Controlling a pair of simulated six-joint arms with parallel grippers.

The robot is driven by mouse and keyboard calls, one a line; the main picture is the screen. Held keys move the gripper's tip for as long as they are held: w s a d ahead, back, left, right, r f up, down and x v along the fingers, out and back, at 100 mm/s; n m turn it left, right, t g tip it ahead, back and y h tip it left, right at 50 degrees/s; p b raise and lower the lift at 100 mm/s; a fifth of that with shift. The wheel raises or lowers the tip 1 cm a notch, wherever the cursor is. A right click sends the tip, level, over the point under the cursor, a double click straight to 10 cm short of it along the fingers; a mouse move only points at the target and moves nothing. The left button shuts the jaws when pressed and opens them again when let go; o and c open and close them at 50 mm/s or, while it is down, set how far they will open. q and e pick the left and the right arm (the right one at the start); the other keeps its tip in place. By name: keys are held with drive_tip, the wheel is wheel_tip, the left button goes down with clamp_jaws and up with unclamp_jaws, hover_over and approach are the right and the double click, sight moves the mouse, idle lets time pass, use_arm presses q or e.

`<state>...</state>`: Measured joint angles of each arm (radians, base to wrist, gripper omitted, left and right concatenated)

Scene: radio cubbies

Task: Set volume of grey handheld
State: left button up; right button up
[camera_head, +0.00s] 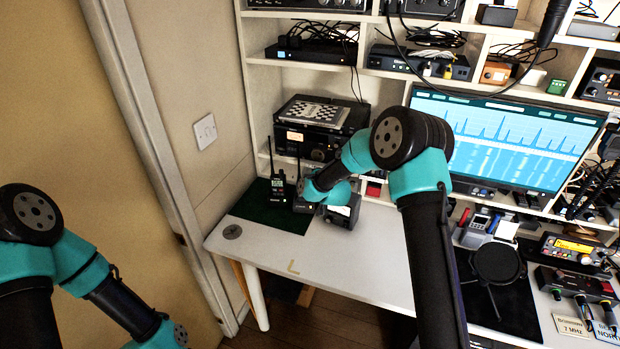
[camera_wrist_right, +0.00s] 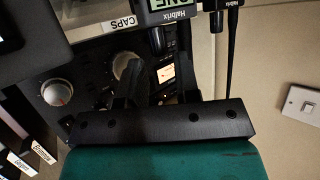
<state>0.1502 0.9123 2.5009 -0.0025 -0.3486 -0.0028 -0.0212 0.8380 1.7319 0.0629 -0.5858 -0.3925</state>
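Two dark handheld radios stand at the back left of the desk. One (camera_head: 277,185) stands upright on the green mat with its antenna up. The other (camera_head: 300,203) is partly hidden behind my right wrist; I cannot tell for sure which one is the grey one. In the right wrist view, a Halbrix unit with a green screen (camera_wrist_right: 178,12) is at the top edge, cut off, with a thin black antenna (camera_wrist_right: 232,50) beside it. My right gripper (camera_wrist_right: 158,78) has its fingers apart, with nothing visibly held. In the head view my wrist hides it. My left gripper is out of view.
A black box with a pale screen (camera_head: 341,214) stands close right of my wrist. A large radio (camera_head: 310,143) with a knob (camera_wrist_right: 57,92) is on the shelf behind. The green mat (camera_head: 262,213) and the white desk front (camera_head: 340,262) are mostly clear.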

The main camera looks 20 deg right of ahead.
drive_tip(key=shift+x, duration=1.1)
drive_tip(key=shift+c, duration=0.4)
clamp_jaws()
drive_tip(key=shift+a+r+m+h, duration=0.1)
drive_tip(key=shift+m+h, duration=0.5)
drive_tip(key=shift+h, duration=0.2)
drive_tip(key=shift+a+m+h, duration=0.15)
drive_tip(key=shift+m+h, duration=0.75)
drive_tip(key=shift+h, duration=0.15)
drive_tip(key=shift+a+m+h, duration=0.1)
drive_tip(key=shift+m+h, duration=0.8)
drive_tip(key=shift+h, duration=0.15)
